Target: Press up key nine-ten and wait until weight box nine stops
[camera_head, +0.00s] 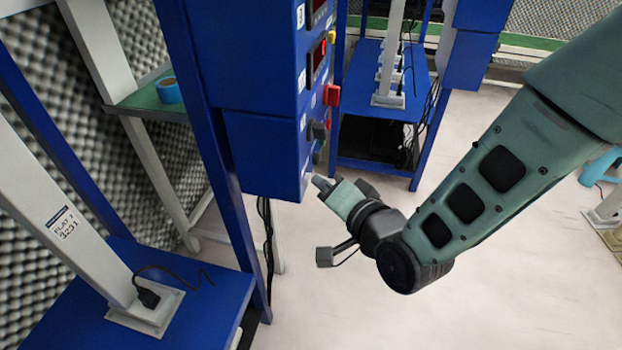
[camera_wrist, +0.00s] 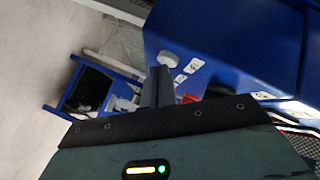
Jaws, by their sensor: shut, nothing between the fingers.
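A blue control box (camera_head: 262,150) carries a panel on its right side with keys, labels and red displays. A pale round key (camera_head: 307,172) is at the panel's lower end. It also shows in the wrist view (camera_wrist: 167,58), just beyond my fingertips. My gripper (camera_head: 321,183) is shut and empty, with its tips close to this lower key; I cannot tell if they touch. The shut fingers also show in the wrist view (camera_wrist: 158,82). The labels are too small to read, so I cannot tell which key is up nine-ten. I cannot identify weight box nine.
A red button (camera_head: 332,95) and a yellow button (camera_head: 331,37) stick out higher on the panel. A blue bench (camera_head: 380,95) with a white column stands behind. Another blue bench (camera_head: 205,300) is at the lower left. Pale floor (camera_head: 460,310) is clear at the lower right.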

